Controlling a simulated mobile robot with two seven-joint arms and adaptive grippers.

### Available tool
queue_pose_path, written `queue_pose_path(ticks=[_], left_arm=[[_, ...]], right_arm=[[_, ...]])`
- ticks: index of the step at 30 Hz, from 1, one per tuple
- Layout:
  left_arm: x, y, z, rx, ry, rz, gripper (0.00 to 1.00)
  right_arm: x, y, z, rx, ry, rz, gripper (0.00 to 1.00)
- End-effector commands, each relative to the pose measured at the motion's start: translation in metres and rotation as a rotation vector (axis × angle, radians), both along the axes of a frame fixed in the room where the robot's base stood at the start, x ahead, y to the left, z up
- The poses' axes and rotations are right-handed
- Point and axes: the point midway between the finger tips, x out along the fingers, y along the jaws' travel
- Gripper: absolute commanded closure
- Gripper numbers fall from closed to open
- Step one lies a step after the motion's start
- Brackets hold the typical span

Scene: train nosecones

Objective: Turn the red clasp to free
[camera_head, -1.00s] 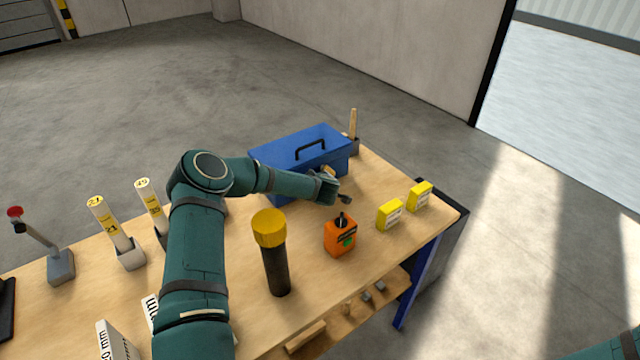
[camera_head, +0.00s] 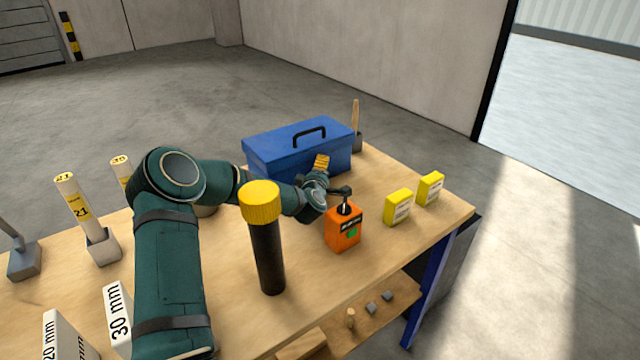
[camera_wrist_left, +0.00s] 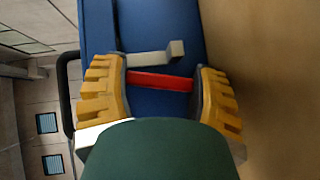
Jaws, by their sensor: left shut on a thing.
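The red clasp (camera_wrist_left: 160,81) is a flat red bar on the blue toolbox (camera_wrist_left: 151,17) in the left wrist view. A grey lever-like piece (camera_wrist_left: 150,58) sits beside it. My left gripper (camera_wrist_left: 161,76) has its yellow-padded fingers on the two ends of the red clasp, shut on it. In the head view the toolbox (camera_head: 295,142) stands shut at the back of the bench, black handle on top. My left gripper (camera_head: 321,165) is against its front near the right end and hides the clasp there. My right gripper is not in view.
On the wooden bench, an orange bottle (camera_head: 343,232) stands close to my left wrist, with a black, yellow-capped cylinder (camera_head: 266,240) nearer the front. Two yellow boxes (camera_head: 398,207) stand to the right. White labelled tubes (camera_head: 78,205) stand at left.

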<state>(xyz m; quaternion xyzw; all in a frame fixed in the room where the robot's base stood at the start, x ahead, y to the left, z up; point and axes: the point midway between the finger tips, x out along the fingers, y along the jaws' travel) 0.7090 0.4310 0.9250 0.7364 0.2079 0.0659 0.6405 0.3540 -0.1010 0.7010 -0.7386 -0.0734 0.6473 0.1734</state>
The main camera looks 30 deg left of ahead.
Motion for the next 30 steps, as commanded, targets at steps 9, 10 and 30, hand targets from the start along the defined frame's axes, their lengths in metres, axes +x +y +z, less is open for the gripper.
queue_pose_path(ticks=[9, 10, 30], left_arm=[[-0.0003, -0.0004, -0.001, -0.073, -0.169, -0.001, 0.73], [-0.0002, -0.0003, -0.0006, -0.077, -0.18, -0.001, 0.73], [0.0001, -0.0003, 0.0002, -0.101, -0.239, 0.0, 0.73]], right_arm=[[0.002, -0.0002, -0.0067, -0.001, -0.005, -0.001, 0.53], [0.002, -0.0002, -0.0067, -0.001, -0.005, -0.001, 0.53], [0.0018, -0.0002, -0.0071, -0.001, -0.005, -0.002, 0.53]])
